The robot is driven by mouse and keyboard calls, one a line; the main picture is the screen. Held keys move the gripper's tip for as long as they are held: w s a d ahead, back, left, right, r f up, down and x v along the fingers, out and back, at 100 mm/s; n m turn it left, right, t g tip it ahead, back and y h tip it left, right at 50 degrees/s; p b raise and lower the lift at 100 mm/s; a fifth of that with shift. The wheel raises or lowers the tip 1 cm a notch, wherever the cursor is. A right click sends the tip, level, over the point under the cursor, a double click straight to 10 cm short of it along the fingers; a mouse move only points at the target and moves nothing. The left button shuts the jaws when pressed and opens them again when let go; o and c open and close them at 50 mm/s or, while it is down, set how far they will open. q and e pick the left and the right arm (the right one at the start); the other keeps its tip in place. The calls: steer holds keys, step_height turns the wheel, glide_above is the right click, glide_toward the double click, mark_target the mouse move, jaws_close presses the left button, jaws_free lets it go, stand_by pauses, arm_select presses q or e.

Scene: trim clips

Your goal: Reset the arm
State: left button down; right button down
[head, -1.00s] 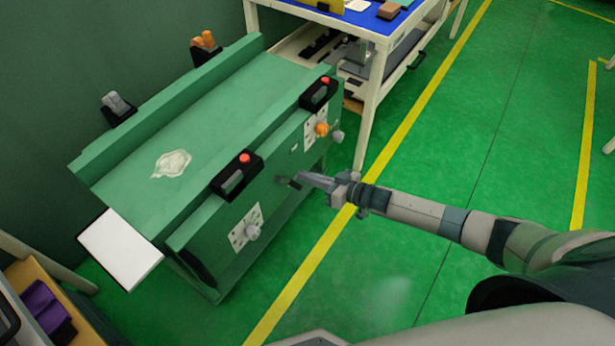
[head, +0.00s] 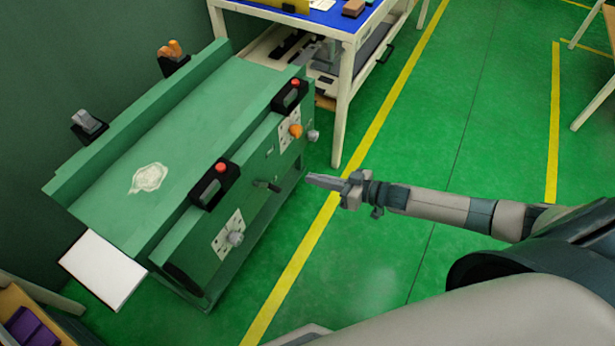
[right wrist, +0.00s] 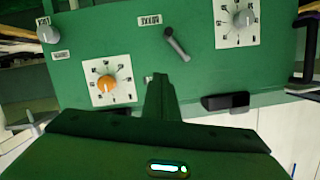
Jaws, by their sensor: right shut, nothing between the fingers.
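My right arm reaches in from the right in the head view. Its gripper (head: 318,181) is shut and empty, in the air in front of the green machine (head: 120,215), apart from its front panel. In the right wrist view the closed fingers (right wrist: 160,92) point at the panel. There a small grey lever (right wrist: 177,44) shows above the fingers, with an orange knob (right wrist: 106,83) to its left and a grey knob (right wrist: 243,19) to its right. The lever also shows in the head view (head: 266,185), left of the gripper tip. My left gripper is not in view.
Two black boxes with red buttons (head: 221,168) stand on the machine's front edge. A white plate (head: 104,269) sticks out at its left end. A blue-topped table (head: 325,14) stands behind.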

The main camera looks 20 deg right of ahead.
stand_by(0.7)
